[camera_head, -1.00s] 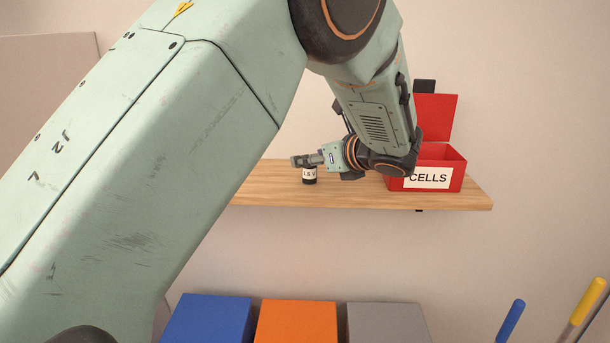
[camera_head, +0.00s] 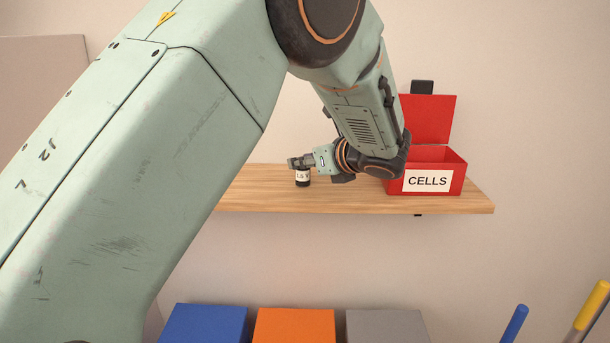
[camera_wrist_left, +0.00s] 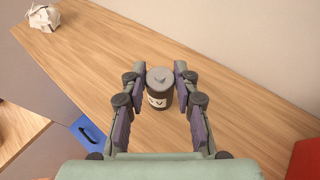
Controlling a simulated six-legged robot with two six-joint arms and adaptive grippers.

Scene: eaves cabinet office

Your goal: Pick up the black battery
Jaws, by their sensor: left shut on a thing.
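The black battery (camera_head: 303,178) is a small dark cylinder with a white label, over the left part of the wooden shelf. In the wrist view the black battery (camera_wrist_left: 159,88) stands upright between the two fingers, its grey top and terminal facing the camera. My left gripper (camera_head: 301,163) reaches in from the right side of the battery and is shut on it; the fingers (camera_wrist_left: 160,92) flank its body. I cannot tell whether its base touches the shelf. The right gripper is not in view.
The wooden shelf (camera_head: 460,203) carries an open red box (camera_head: 454,160) labelled CELLS, at the right. Crumpled white paper (camera_wrist_left: 43,17) lies at the far left in the wrist view. Blue (camera_head: 205,323), orange (camera_head: 294,324) and grey (camera_head: 387,325) blocks stand below the shelf.

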